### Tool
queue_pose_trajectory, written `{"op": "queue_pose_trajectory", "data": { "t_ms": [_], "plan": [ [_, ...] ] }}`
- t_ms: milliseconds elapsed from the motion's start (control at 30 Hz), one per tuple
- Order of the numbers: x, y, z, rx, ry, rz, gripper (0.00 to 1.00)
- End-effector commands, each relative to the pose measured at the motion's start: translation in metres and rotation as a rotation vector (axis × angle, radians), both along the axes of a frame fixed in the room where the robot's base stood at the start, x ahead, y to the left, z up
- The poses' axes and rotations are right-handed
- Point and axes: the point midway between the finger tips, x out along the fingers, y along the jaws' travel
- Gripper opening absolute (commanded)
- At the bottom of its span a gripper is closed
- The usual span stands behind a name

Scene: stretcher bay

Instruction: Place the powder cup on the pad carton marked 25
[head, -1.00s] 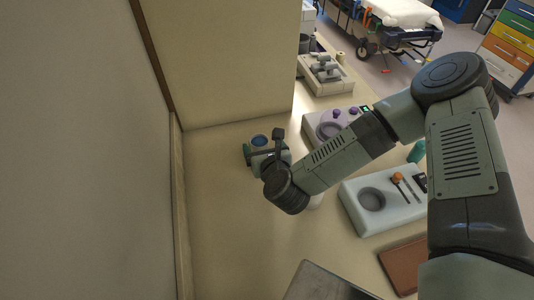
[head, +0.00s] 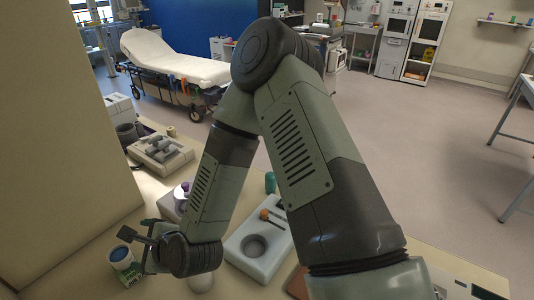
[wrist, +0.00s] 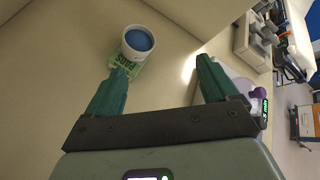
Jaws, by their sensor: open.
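The powder cup, a white cup filled with blue (wrist: 138,40), stands upright ahead of my gripper in the wrist view. It also shows at the lower left of the head view (head: 120,254). A pale carton with green print (wrist: 124,64) shows directly under the cup's near side, and the cup appears to rest on it. Its number cannot be read. My gripper (wrist: 160,68) is open, with nothing between its green fingers. The left fingertip is close to the carton, and contact cannot be told. In the head view my gripper (head: 137,246) is beside the cup.
A white tray with a round well (head: 258,248) lies right of my wrist. A purple-knobbed device (wrist: 243,92) is right of my fingers. A box with grey pieces (head: 160,152) stands farther back. A tall beige panel (head: 70,130) rises behind the cup.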

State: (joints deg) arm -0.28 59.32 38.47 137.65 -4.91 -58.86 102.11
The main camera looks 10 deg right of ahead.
Motion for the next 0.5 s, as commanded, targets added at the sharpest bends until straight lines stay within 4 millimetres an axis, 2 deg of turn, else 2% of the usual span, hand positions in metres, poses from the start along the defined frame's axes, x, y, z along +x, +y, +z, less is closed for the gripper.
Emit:
{"op": "queue_pose_trajectory", "data": {
  "t_ms": [33,100,267,400,500],
  "plan": [
    [0.011,-0.011,0.014,-0.102,-0.076,0.066,0.87],
    [0.02,-0.03,0.027,-0.253,-0.161,0.161,0.87],
    [0.038,-0.079,0.069,-0.587,-0.318,0.356,0.87],
    [0.042,-0.128,0.115,-0.855,-0.406,0.504,0.87],
    [0.036,-0.164,0.152,-1.025,-0.442,0.6,0.87]
  ]
}}
